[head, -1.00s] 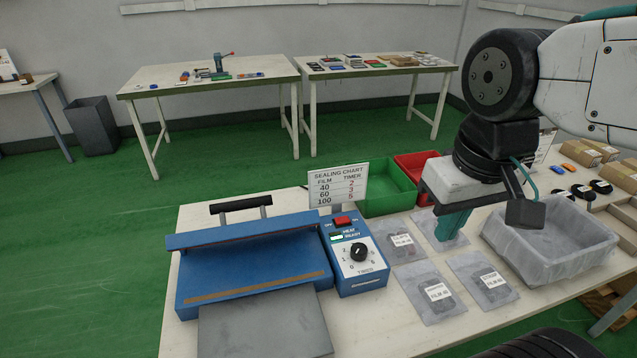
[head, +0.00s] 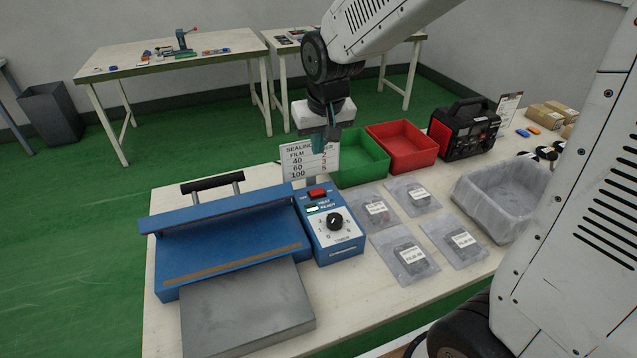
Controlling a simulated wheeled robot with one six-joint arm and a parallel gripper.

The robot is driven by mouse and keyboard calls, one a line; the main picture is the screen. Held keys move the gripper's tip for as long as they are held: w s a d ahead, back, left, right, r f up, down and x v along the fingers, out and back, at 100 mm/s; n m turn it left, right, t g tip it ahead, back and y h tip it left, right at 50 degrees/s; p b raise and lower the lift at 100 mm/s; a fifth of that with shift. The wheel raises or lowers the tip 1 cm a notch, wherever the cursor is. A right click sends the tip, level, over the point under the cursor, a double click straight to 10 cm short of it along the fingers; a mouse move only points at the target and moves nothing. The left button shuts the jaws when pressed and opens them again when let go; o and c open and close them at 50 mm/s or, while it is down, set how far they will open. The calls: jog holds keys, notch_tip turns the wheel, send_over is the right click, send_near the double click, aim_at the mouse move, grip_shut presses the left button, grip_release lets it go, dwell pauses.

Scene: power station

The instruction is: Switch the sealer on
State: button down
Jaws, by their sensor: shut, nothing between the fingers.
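The blue sealer (head: 235,245) stands on the near white table in the head view, with a black-handled bar at its back and a grey plate in front. Its control box (head: 334,238) is on the right side, with a red switch (head: 317,193) on top, a small indicator panel (head: 312,210) and a black timer knob (head: 334,222). Which way the switch is tipped is too small to tell. My gripper (head: 319,150) is shut and empty, pointing down above and behind the red switch, apart from it. Its teal fingers overlap the sealing chart sign (head: 301,162) in the picture.
A green bin (head: 365,170) and a red bin (head: 405,160) stand behind the control box. A black and red machine (head: 465,128) is farther right. Several film bags (head: 405,255) lie right of the box, beside a grey tub (head: 500,205). My arm crosses the right side.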

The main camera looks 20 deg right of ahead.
jog(key=shift+f, duration=0.1)
send_near(313, 193)
jog(key=x, duration=0.5)
jog(key=shift+w+d, duration=0.1)
jog(key=shift+w, duration=0.3)
jog(key=shift+f, duration=0.75)
jog(key=shift+f, duration=0.25)
